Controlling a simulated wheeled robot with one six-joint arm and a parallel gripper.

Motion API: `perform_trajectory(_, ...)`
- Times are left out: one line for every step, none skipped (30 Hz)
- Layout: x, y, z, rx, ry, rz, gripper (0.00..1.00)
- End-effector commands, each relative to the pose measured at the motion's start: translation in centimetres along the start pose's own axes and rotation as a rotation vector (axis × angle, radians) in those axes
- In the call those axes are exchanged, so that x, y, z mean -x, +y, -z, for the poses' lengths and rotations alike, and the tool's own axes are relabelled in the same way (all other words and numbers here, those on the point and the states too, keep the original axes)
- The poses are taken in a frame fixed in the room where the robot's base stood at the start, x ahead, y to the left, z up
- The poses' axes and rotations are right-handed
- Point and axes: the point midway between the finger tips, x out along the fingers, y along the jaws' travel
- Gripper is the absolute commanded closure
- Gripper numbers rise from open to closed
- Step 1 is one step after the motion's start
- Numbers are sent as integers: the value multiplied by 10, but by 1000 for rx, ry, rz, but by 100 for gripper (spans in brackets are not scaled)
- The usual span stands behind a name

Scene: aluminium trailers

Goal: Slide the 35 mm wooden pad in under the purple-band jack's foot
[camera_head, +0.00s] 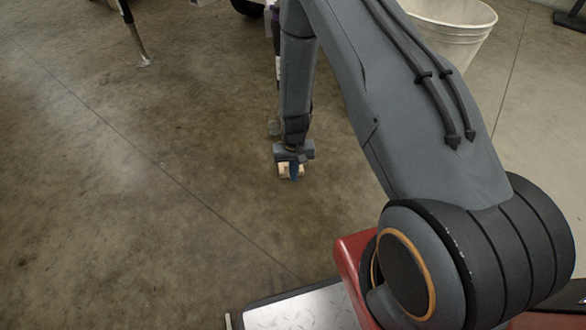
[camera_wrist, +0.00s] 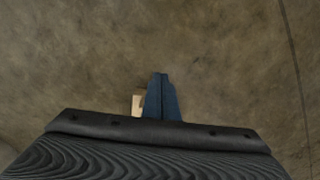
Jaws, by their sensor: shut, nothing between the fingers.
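The pale wooden pad (camera_head: 284,170) lies on the concrete floor, partly hidden by my gripper (camera_head: 294,174) in the head view. In the wrist view a sliver of the pad (camera_wrist: 137,103) shows just left of the blue fingers (camera_wrist: 160,96). The fingers are shut together with nothing between them, close beside or over the pad; I cannot tell if they touch it. The purple-band jack (camera_head: 268,28) stands behind my arm, mostly hidden.
Another jack leg with a foot (camera_head: 145,62) stands at the upper left. A white bucket (camera_head: 450,35) is at the upper right. A dark wheel (camera_head: 247,7) is at the top edge. The floor to the left is clear.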

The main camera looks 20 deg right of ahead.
Motion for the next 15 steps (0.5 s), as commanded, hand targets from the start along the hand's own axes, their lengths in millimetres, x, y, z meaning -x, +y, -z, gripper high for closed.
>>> perform_trajectory(-16,0,0,0,-2,0,100)
perform_trajectory(-21,0,0,0,-2,0,100)
perform_trajectory(-29,0,0,0,-1,0,100)
perform_trajectory(-35,0,0,0,-1,0,100)
perform_trajectory(-34,0,8,-1,4,1,100)
perform_trajectory(-32,0,16,-1,5,1,100)
perform_trajectory(-32,0,21,-1,5,1,100)
perform_trajectory(-31,0,24,-1,4,1,100)
perform_trajectory(-31,0,29,-1,2,0,100)
perform_trajectory(-31,0,32,-1,3,0,100)
perform_trajectory(-31,0,34,-1,3,0,100)
perform_trajectory(-30,0,37,-1,2,0,100)
perform_trajectory(-30,0,38,-1,1,0,100)
perform_trajectory(-29,0,39,-1,1,0,100)
perform_trajectory(-29,0,40,-1,1,0,100)
